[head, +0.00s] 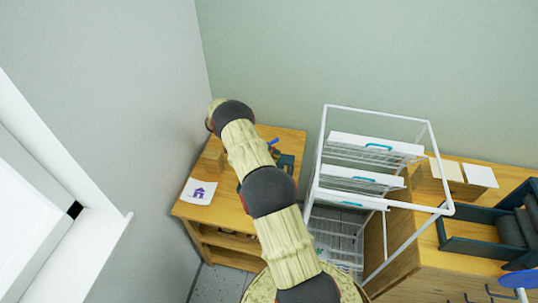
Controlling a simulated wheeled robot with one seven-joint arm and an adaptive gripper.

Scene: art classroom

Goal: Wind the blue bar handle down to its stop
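A small blue bar (273,142), which looks like the blue bar handle, shows just right of my arm above the wooden cabinet. A dark device (287,161) sits just below it on the cabinet top, partly hidden by my arm. I cannot tell how the bar joins the device or how far it is turned. My arm reaches up over the cabinet and bends down at its far end, at the upper left. My gripper is hidden behind the arm, so its fingers and any contact with the bar do not show.
The wooden cabinet (285,137) stands in the wall corner, with a white card with a purple house (198,191) on top. A white wire drying rack (320,160) stands close on the right. Farther right are a dark tray (470,246) and a blue disc (519,279).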

